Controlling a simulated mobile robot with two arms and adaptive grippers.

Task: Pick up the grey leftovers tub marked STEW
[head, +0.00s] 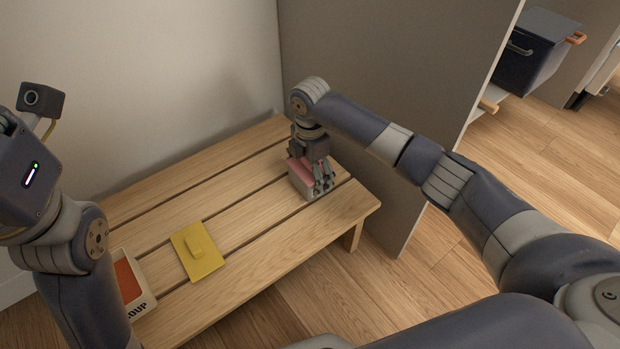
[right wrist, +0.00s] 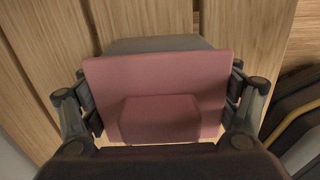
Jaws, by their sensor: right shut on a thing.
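A small grey tub (head: 305,188) with a pink lid (head: 298,168) is at the right end of the slatted wooden bench. My right gripper (head: 322,180) comes down over it from above and is shut on the tub, with fingers along its sides. In the right wrist view the pink lid (right wrist: 158,85) with its block handle fills the middle, between the fingers. A strip of the grey tub (right wrist: 155,44) shows beyond the lid. No STEW marking is visible. I cannot tell whether the tub touches the bench. My left arm shows at the left; its gripper is out of frame.
A pale tub (head: 140,305) with red contents and lettering ending "OUP" sits at the bench's near left, partly behind my left arm. A grey panel (head: 400,110) stands close behind my right arm. The bench middle (head: 235,190) is clear.

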